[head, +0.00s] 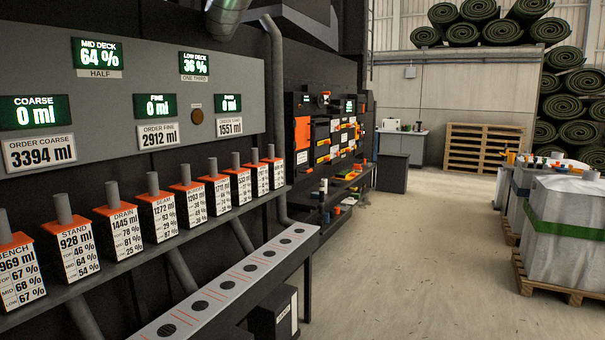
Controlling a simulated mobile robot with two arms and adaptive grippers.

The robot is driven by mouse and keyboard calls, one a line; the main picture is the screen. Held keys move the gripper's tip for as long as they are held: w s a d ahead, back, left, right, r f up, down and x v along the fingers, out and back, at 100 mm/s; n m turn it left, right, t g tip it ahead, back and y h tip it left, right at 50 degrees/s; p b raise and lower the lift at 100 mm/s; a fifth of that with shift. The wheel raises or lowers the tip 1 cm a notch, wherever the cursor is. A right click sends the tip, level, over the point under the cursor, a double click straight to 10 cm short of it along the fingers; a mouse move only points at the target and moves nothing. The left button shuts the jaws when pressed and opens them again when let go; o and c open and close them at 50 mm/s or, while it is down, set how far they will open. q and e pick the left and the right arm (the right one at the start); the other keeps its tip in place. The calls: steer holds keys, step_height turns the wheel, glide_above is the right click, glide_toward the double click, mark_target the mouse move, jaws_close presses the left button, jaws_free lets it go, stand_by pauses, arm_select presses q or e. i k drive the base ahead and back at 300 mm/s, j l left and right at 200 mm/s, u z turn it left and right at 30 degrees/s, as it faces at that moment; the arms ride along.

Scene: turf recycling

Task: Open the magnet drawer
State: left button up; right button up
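No part that I can clearly identify as the magnet drawer shows. A dark machine panel (312,174) stands at the middle, with several orange and yellow labelled parts and small lit displays. An orange plate (302,132) is on its near side. The labels there are too small to read, so I cannot tell whether one of these parts is the drawer. Neither of my grippers is in view.
A grey display panel (230,85) hangs above a row of labelled boxes with orange tops (124,232) at left. A perforated metal bench (215,290) juts out below. Wrapped bales on pallets (565,235) stand at right. The concrete floor (430,260) between is clear.

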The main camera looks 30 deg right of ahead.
mark_target(300, 171)
steer(key=i+l+z, duration=0.35)
steer(key=l, duration=0.25)
steer(key=i+l+z, duration=0.3)
steer(key=i+l, duration=0.15)
steer(key=i+l+z, duration=0.7)
steer(key=i, duration=0.25)
steer(key=i+z, duration=0.3)
steer(key=i, duration=0.85)
steer(key=i+l+u, duration=0.15)
steer(key=i, duration=1.2)
steer(key=u, duration=0.05)
